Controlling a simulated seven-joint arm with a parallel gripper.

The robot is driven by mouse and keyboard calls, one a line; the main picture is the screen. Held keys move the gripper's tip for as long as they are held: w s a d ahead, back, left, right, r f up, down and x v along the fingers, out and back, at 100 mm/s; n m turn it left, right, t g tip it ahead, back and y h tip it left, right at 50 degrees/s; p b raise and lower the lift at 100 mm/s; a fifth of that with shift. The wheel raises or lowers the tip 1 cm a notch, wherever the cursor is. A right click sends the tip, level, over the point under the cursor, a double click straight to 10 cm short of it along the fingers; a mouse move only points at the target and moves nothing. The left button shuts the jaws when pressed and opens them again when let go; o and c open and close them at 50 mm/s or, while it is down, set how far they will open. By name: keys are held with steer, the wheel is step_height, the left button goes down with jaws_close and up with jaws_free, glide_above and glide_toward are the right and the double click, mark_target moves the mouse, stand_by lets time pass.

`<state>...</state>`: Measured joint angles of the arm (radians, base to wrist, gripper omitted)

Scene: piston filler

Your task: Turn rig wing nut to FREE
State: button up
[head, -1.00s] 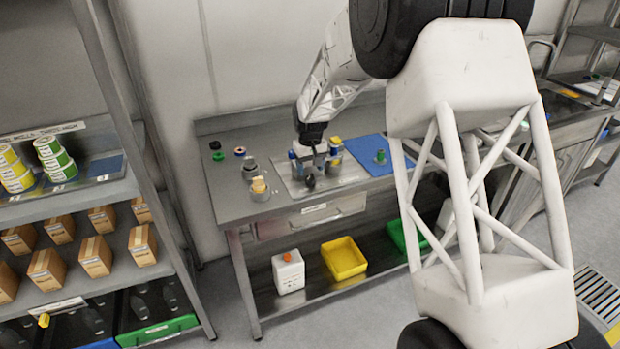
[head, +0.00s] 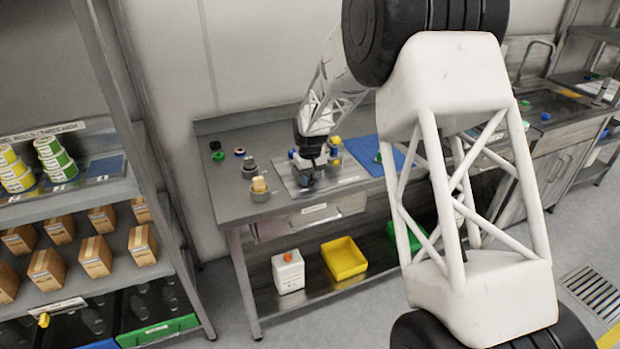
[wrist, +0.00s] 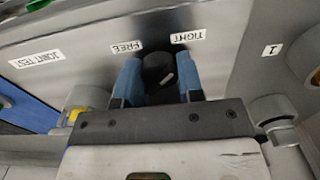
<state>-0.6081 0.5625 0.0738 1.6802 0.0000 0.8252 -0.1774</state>
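The rig wing nut is a black knob (wrist: 158,70) with a short pale mark, on a grey plate in the wrist view. A FREE label (wrist: 126,47) is on the picture's left of it and a TIGHT label (wrist: 188,36) on the right; both read upside down. My gripper (wrist: 160,78) is open, its two blue fingers on either side of the knob. Small gaps seem to remain, and I cannot tell whether either finger touches. In the head view my gripper (head: 306,172) is over the bench plate and hides the knob.
The metal bench (head: 228,204) carries a grey cup with a yellowish part (head: 259,187) left of my gripper and a blue mat (head: 371,150) to the right. A JOINT TEST label (wrist: 36,60) and a "1" label (wrist: 271,50) show beside the plate in the wrist view.

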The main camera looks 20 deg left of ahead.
mark_target(310, 178)
steer(key=c, duration=0.3)
steer(key=shift+n, duration=0.8)
steer(key=o, duration=0.9)
steer(key=shift+r, duration=0.15)
steer(key=shift+r, duration=3.75)
